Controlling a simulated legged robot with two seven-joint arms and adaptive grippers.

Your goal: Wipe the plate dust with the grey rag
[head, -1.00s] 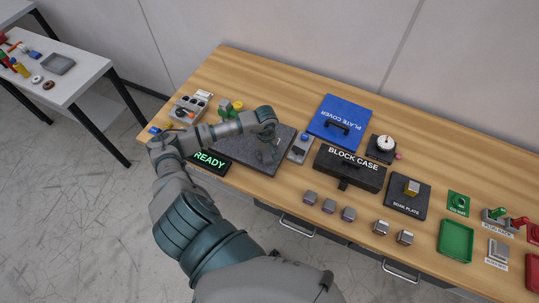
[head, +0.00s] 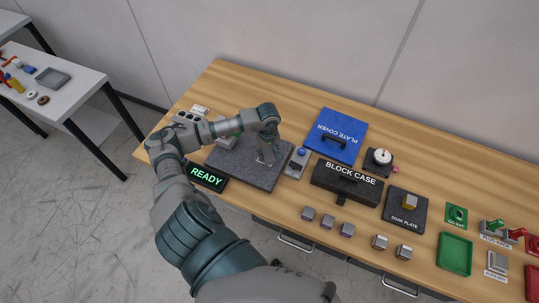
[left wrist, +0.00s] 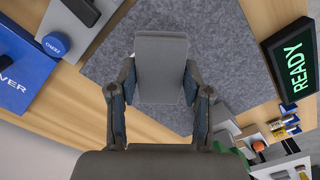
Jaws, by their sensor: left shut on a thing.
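The dark grey speckled granite plate (head: 232,165) lies on the wooden bench in the head view. It fills the middle of the left wrist view (left wrist: 230,50). My left gripper (head: 267,156) is over the right part of the plate, pointing down. In the left wrist view its two fingers (left wrist: 160,95) are closed on a flat grey rectangular piece, the grey rag (left wrist: 162,65). The rag is over the plate; I cannot tell whether it touches it. I cannot make out dust on the plate. My right gripper is in neither view.
A READY sign (head: 206,176) stands at the plate's front left. A small box with a blue button (head: 298,158) sits right of the plate. Beyond are the blue plate cover (head: 350,125), the block case (head: 345,184) and several small blocks (head: 327,222).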

